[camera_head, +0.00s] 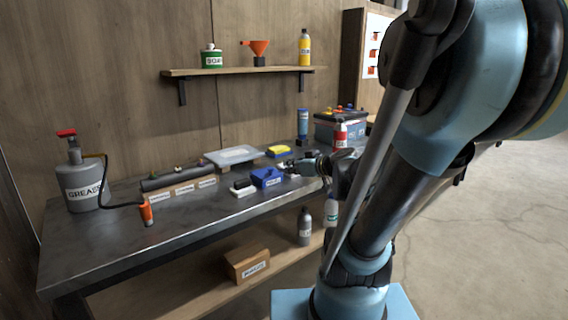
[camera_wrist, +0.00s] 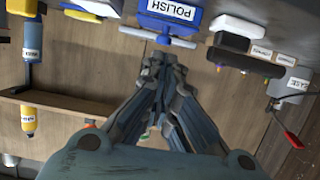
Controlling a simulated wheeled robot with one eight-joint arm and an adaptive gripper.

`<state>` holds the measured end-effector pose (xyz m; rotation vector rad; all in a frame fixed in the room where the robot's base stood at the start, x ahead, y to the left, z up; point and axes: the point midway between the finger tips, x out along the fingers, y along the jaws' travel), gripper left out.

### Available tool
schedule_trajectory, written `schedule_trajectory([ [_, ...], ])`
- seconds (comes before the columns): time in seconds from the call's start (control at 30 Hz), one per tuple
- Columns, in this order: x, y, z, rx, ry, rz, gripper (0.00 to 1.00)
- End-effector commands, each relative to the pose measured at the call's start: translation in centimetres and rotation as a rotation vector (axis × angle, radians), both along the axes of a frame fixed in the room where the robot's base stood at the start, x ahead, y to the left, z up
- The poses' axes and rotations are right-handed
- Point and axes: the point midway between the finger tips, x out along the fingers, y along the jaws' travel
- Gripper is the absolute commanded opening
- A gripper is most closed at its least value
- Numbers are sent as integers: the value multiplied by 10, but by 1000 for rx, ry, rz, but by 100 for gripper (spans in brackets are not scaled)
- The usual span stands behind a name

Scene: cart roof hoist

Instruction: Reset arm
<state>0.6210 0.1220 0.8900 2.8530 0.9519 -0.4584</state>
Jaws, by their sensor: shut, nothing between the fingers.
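My arm reaches across the right side of the head view toward the workbench (camera_head: 120,235). The blue box (camera_wrist: 170,12) and a white bar with rounded ends (camera_wrist: 158,38) lie just beyond the fingertips. I cannot tell whether the fingertips touch the bar.
A grease can (camera_head: 86,185) with a hose stands at the bench's left end. A wall shelf (camera_head: 240,71) hangs above. Open floor (camera_head: 485,220) lies right.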

Motion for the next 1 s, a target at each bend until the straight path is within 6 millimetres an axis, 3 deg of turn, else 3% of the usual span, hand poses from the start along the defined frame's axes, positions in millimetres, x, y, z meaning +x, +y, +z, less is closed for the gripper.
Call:
schedule_trajectory([
  [0.4,-17,-11,-8,-2,9,3,0],
  [0.57,-33,-7,-27,-20,121,20,0],
  [0.77,-78,-14,-74,-98,437,-11,0],
  [1.0,-140,-61,-117,-233,799,-227,0],
])
